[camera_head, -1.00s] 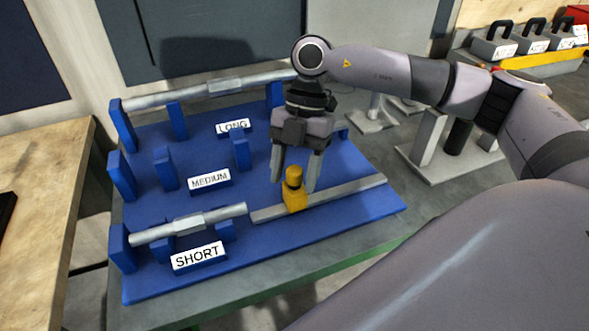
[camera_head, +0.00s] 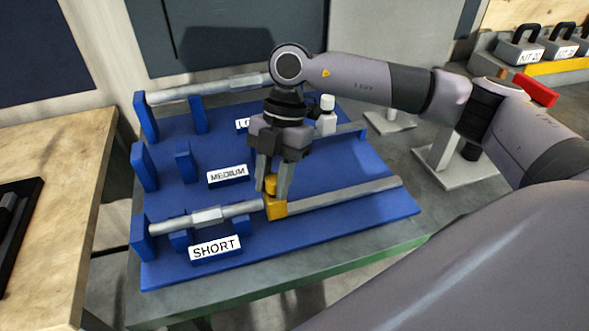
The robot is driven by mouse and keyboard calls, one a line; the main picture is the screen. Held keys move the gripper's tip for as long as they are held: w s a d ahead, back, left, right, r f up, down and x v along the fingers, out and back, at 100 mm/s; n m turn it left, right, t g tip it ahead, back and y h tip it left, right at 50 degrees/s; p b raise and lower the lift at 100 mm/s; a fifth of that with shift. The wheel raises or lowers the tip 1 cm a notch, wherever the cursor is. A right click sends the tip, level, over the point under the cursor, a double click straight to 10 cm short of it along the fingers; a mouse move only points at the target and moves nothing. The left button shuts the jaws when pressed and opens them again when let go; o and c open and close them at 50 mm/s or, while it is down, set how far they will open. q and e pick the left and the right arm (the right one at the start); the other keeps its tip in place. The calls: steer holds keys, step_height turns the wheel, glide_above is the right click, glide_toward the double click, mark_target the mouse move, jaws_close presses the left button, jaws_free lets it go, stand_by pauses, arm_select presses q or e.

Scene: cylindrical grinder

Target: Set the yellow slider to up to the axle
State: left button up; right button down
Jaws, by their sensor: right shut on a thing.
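The yellow slider (camera_head: 277,209) sits on the grey rail at the front right of the blue rack. Its left side is at the right end of the short axle (camera_head: 205,217), and the two appear to touch. The short axle lies on blue supports behind the SHORT label (camera_head: 215,247). My right gripper (camera_head: 271,190) points down, with its fingers shut around the slider's upper knob. My left gripper is not in view.
The blue rack (camera_head: 330,231) stands on a grey table. A long axle (camera_head: 208,87) lies at its back; the MEDIUM row (camera_head: 228,175) shows no axle. Grey stands (camera_head: 455,165) are at the right, a wooden table (camera_head: 60,150) at the left.

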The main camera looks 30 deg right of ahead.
steer(key=shift+a, duration=0.25)
steer(key=c, duration=0.8)
jaws_free()
steer(key=shift+w+a, duration=0.1)
steer(key=v, duration=0.7)
